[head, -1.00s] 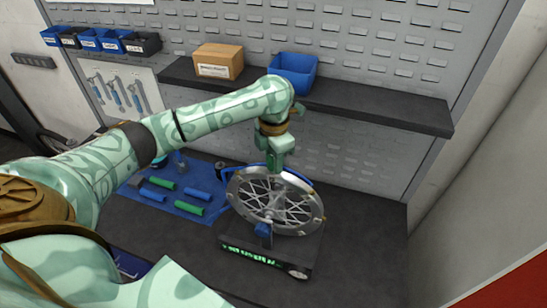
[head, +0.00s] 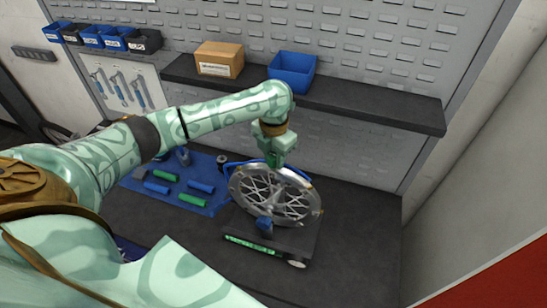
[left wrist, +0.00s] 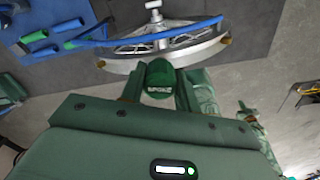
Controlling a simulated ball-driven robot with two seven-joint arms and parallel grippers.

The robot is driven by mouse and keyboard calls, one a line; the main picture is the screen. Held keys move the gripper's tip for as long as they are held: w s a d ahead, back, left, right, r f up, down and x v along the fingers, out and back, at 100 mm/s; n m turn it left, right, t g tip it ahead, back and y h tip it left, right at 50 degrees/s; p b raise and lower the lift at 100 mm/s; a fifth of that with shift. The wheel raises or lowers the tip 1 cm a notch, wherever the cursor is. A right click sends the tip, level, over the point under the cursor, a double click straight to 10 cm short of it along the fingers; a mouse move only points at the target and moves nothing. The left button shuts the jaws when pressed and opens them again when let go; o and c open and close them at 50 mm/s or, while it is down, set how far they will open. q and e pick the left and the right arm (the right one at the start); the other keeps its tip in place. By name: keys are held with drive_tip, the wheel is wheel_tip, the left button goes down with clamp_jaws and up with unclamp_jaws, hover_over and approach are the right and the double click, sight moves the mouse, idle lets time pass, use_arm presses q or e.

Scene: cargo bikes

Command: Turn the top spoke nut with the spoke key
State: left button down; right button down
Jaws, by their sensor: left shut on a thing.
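A spoked wheel (head: 233,186) with a silver rim stands tilted in a dark truing stand (head: 285,243) on the bench. The stand has a green lit display on its front edge. My left gripper (head: 273,160) is at the top of the wheel's rim. In the left wrist view my left gripper (left wrist: 159,88) is shut on the green spoke key (left wrist: 160,76), which has white lettering. The key's far end points toward the rim (left wrist: 195,53). The top spoke nut is hidden, and I cannot tell whether the key touches it. My right gripper is not in view.
A blue mat (head: 212,203) with blue and green handled tools lies left of the wheel. Above the bench, a shelf (head: 390,112) holds a cardboard box (head: 219,60) and a blue bin (head: 291,72). The bench right of the stand is clear.

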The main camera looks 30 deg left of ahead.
use_arm(q)
drive_tip(key=shift+s+f, duration=0.1)
drive_tip(key=shift+f, duration=0.05)
drive_tip(key=shift+n, duration=0.7)
drive_tip(key=n, duration=0.5)
drive_tip(key=n, duration=0.4)
drive_tip(key=shift+n, duration=0.4)
